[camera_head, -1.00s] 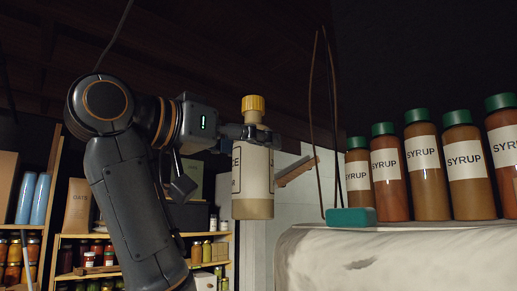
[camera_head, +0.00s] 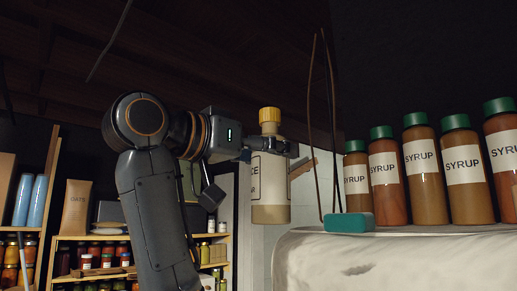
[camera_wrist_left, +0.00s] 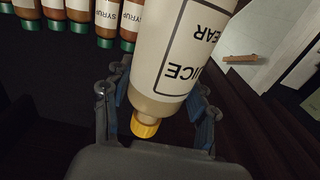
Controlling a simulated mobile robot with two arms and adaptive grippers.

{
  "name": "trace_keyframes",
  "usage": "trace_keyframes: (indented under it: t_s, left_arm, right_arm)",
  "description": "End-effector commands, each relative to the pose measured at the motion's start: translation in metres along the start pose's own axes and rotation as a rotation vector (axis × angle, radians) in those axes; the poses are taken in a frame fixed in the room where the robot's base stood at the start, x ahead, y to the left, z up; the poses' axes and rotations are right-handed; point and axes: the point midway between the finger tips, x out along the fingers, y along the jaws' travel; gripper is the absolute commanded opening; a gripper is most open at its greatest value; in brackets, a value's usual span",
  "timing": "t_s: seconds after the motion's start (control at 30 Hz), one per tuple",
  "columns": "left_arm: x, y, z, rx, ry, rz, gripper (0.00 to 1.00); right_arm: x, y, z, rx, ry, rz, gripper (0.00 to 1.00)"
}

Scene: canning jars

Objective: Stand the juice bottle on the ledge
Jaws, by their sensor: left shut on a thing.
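The juice bottle (camera_head: 270,200) has a yellow cap, a pale label and light tan contents. My left gripper (camera_head: 270,148) is shut on it near its neck and holds it upright in the air, left of the ledge. In the left wrist view, the bottle (camera_wrist_left: 178,50) fills the middle between the fingers of the gripper (camera_wrist_left: 155,105). The ledge (camera_head: 400,265) is a pale, rounded block at the right, and the bottle appears apart from it. My right gripper is not in view.
Several syrup bottles (camera_head: 420,185) with green caps stand in a row on the ledge. A teal block (camera_head: 349,222) with thin upright wires (camera_head: 333,130) sits at the ledge's left end. Shelves with jars (camera_head: 90,262) and an oats box (camera_head: 76,206) stand behind at left.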

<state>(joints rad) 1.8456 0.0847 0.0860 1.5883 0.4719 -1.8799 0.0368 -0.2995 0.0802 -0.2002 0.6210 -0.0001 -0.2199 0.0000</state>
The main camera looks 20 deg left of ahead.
Motion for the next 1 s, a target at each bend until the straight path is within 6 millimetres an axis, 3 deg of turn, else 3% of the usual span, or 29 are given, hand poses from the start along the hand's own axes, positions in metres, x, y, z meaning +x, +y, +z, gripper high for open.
trace_keyframes:
  t_s: [1.0]
  left_arm:
    - [0.082,0.000,-0.002,0.000,0.000,0.000,0.16]
  right_arm:
    - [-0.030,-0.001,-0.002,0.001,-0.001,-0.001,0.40]
